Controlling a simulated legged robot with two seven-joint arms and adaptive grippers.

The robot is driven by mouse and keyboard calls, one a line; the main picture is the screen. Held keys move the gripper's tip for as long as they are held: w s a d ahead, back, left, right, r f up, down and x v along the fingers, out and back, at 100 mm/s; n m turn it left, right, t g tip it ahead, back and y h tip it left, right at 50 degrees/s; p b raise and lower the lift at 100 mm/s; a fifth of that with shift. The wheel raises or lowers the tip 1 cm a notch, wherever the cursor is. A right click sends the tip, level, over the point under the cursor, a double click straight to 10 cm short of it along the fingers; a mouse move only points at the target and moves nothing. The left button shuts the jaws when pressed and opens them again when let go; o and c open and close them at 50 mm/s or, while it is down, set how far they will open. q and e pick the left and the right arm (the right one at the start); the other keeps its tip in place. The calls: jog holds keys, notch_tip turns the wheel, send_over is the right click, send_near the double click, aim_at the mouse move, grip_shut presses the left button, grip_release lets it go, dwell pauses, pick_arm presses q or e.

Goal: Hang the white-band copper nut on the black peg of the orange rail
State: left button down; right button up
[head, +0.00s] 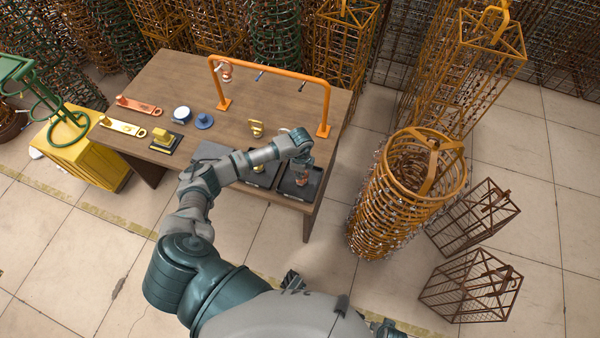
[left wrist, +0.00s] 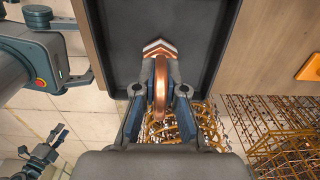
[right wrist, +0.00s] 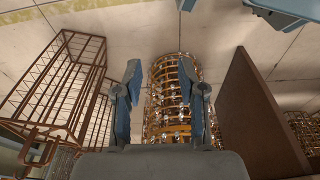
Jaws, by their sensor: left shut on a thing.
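The white-band copper nut (left wrist: 160,48) shows in the left wrist view, with a copper ring (left wrist: 160,85) towards me. My left gripper (left wrist: 159,91) is shut on the ring, over a black tray (left wrist: 209,18). In the head view this gripper (head: 302,172) is over the right-hand black tray at the table's near edge; it partly hides the nut. The orange rail (head: 270,69) stands at the table's far side, with the black peg (head: 302,86) on its right part. My right gripper (right wrist: 160,82) is open and empty, off the table.
Copper and white pieces (head: 226,72) hang at the rail's left peg; a blue peg (head: 260,76) is in the middle. A yellow piece (head: 256,128) stands between tray and rail. Blue discs (head: 204,121) and yellow parts lie left. An orange wire basket (head: 410,195) stands right of the table.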

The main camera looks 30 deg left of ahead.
pick_arm(q)
jog(key=shift+f, duration=0.15)
jog(key=c, duration=1.6)
grip_release()
jog(key=shift+f, duration=0.1)
jog(key=shift+c, duration=0.2)
jog(key=o, duration=0.4)
jog(key=shift+a, duration=0.3)
pick_arm(e)
jog(key=shift+a+r, duration=0.15)
jog(key=shift+a, duration=0.1)
pick_arm(q)
jog(key=shift+f, duration=0.1)
jog(key=shift+b, duration=0.5)
notch_tip(320, 180, up, 18)
jog(key=p, duration=0.2)
jog(key=shift+d+f+p, duration=0.2)
jog(key=shift+d+p, duration=0.2)
jog(key=shift+d, duration=0.05)
pick_arm(e)
jog(key=f, duration=0.1)
jog(key=s+f, duration=0.1)
jog(key=f, duration=0.1)
jog(key=s+f, duration=0.1)
jog(key=shift+d+f, duration=0.25)
